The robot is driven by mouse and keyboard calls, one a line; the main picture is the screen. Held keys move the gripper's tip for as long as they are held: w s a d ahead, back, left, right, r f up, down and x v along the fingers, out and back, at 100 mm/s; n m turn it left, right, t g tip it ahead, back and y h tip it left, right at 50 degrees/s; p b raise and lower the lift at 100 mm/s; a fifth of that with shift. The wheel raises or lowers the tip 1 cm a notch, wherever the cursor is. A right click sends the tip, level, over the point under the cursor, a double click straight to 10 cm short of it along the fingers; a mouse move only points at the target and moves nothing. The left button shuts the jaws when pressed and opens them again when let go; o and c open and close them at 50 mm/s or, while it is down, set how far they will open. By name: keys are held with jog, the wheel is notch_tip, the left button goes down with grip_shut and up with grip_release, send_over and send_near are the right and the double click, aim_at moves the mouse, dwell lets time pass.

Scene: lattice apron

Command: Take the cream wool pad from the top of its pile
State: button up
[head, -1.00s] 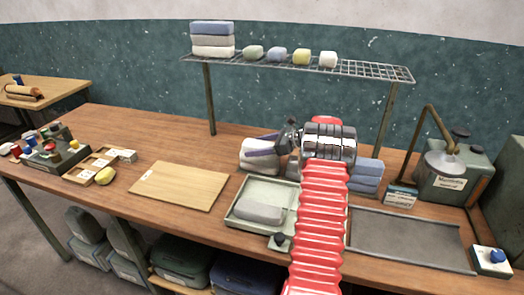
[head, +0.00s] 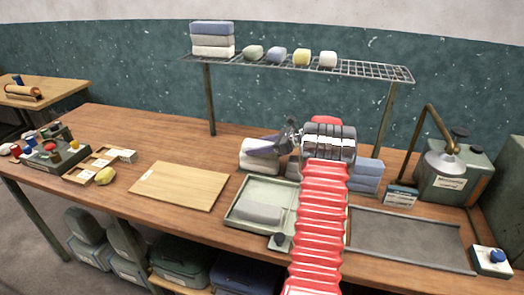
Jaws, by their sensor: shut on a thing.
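A short pile of cream wool pads (head: 258,162) stands on the bench behind the tray, left of my red-sleeved arm. My gripper (head: 258,148) reaches in from the right at the top of this pile, its grey-violet finger lying across the upper pad. It is shut on the top cream pad; the finger hides much of it. The pad is still at the pile, and I cannot tell whether there is a gap beneath it.
A pale tray (head: 236,214) with a grey pad (head: 260,212) lies in front of the pile. Blue pads (head: 367,176) are stacked right of my arm. A wire shelf (head: 375,71) stands above and behind. A wooden board (head: 180,186) lies to the left.

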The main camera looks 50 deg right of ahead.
aim_at(257, 144)
jog(key=shift+c, duration=1.2)
notch_tip(257, 144, up, 10)
